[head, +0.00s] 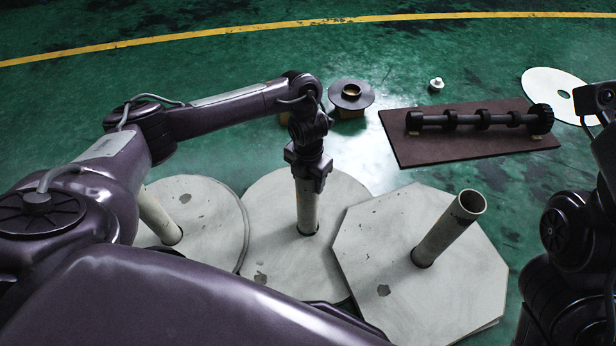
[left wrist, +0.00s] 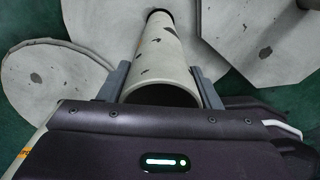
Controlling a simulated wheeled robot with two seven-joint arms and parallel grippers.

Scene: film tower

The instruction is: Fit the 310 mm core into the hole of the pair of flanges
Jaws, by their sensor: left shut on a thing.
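My left gripper (head: 307,180) is shut on the upper end of a grey, scuffed tubular core (head: 307,212). In the left wrist view the core (left wrist: 160,55) runs between the two fingers, its open end nearest the camera. Its lower end meets the dark hole in the middle round flanges (head: 270,215), pale grey discs; how deep it sits is hidden. A second core (head: 160,218) stands in the left round flanges (head: 205,207), partly behind my arm. A third core (head: 447,232) stands in the right octagonal flanges (head: 380,240). My right gripper's fingers do not show.
Behind lie a dark spool-like part (head: 352,94), a small white piece (head: 436,85), and a brown board (head: 430,152) bearing a black shaft (head: 470,119). A white disc (head: 553,90) lies at the far right. The green floor beyond is mostly clear.

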